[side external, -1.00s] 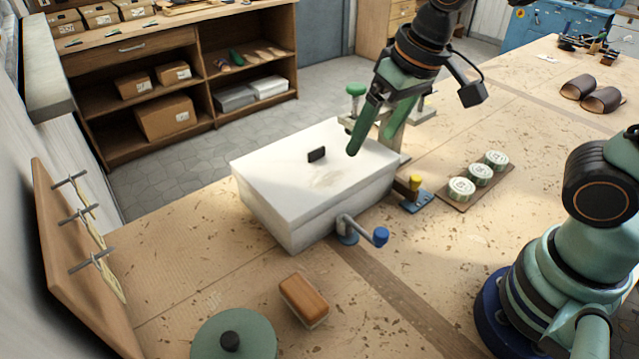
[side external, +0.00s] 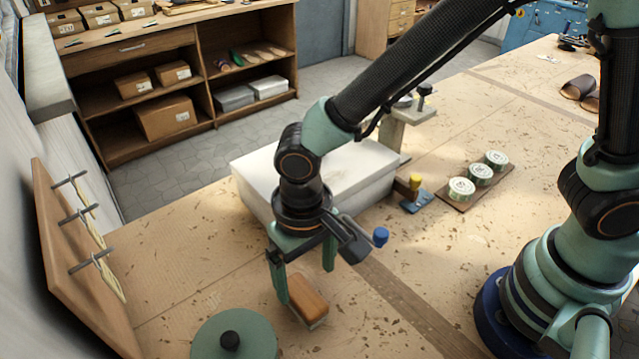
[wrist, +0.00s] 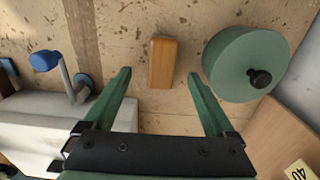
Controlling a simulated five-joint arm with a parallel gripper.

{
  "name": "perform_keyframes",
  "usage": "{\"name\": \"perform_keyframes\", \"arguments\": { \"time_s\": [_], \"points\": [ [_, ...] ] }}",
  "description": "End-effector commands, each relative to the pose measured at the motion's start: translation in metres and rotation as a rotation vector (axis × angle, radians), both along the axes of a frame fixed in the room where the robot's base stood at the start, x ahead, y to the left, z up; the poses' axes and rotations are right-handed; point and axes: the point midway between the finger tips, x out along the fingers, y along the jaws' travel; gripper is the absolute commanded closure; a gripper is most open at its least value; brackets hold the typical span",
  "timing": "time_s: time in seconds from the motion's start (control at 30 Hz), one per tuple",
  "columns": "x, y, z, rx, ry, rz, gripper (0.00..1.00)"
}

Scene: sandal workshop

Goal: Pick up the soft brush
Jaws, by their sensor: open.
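The soft brush (side external: 308,297) has a wooden block back with pale bristles under it and lies on the workbench near the front edge. It also shows in the wrist view (wrist: 163,63), upper middle, wood side up. My gripper (side external: 304,284) is open above the brush, its green fingers pointing down. In the side external view one finger is at the brush's left and the other is behind it to the right. In the wrist view my gripper (wrist: 160,75) has its fingers spread to both sides of the brush, with gaps and nothing between them.
A white box (side external: 355,175) with a blue-knobbed crank (side external: 380,236) stands behind my gripper. A round green lid (side external: 255,335) with a black knob is left of the brush. A peg board (side external: 85,270) leans at the left. Three tins (side external: 461,189) stand on a strip at right.

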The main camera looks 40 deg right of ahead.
Motion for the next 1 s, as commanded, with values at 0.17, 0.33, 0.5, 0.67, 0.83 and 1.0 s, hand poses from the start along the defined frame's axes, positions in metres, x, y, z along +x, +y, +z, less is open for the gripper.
{"name": "perform_keyframes", "arguments": {
  "time_s": [0.17,0.33,0.5,0.67,0.83,1.0],
  "points": [
    [0.000,0.000,-0.017,-0.001,0.001,0.000,0.10],
    [-0.001,0.001,-0.028,-0.001,0.001,0.001,0.10],
    [-0.003,0.003,-0.051,-0.003,0.002,0.001,0.10],
    [-0.002,0.003,-0.067,-0.001,0.001,0.000,0.10],
    [-0.002,0.004,-0.071,0.001,-0.001,0.000,0.10],
    [-0.002,0.004,-0.070,0.001,-0.001,0.000,0.21]
  ]
}}
